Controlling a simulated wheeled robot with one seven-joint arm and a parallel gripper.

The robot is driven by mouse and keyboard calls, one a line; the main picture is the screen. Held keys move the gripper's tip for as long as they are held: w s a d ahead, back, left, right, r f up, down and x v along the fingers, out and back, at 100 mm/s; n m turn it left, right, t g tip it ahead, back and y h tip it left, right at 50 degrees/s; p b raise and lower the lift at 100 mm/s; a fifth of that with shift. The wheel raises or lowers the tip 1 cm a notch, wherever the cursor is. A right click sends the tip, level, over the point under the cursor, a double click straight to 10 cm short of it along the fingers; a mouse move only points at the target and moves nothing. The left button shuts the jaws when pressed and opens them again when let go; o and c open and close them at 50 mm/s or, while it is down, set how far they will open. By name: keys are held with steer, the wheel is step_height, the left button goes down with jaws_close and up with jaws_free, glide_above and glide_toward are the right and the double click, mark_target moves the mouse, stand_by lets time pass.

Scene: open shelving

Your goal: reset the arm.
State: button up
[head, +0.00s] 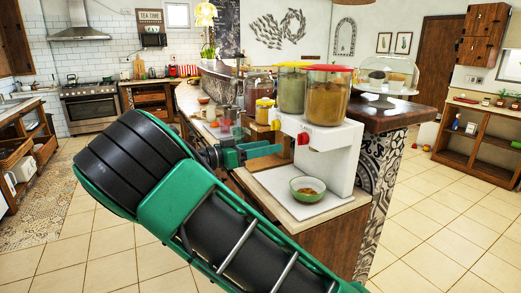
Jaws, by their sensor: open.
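My green and black arm fills the lower left and middle of the head view. My gripper (272,148) is at its far end, in front of the counter and just left of the white drink dispenser (338,150). The fingers point right, and I see nothing held between them. The dispenser carries a green-filled jar (291,90) and an orange-brown jar (327,97) with a red lid. A green bowl (308,188) with brown contents stands on its base. Whether the gripper touches the dispenser cannot be told from this angle.
Small jars (264,111) and cups stand on the counter behind my gripper. A glass-domed stand (388,75) is on the raised dark counter at right. Open shelving (480,145) stands far right. Tiled floor (430,230) is clear at right.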

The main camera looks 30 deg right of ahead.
steer(key=s+d+f+n+g+y, duration=0.1)
steer(key=s+d+f+g+y, duration=0.1)
steer(key=s+d+f+y, duration=0.45)
steer(key=s+d+f+n+g+y, duration=0.1)
steer(key=s+d+f+n+y, duration=0.2)
steer(key=s+d, duration=0.55)
steer(key=s+a+f+n+y, duration=0.1)
steer(key=s+a+y, duration=0.2)
steer(key=s, duration=0.4)
steer(key=s+a+f+n+t+y, duration=0.1)
steer(key=s+a+n+y, duration=0.1)
steer(key=s, duration=0.5)
steer(key=s+a+f+n+t+y, duration=0.1)
steer(key=s+a+f+n+y, duration=0.1)
steer(key=s, duration=0.5)
steer(key=shift+s+a+y, duration=0.25)
steer(key=shift+a+y, duration=0.6)
steer(key=shift+a, duration=0.25)
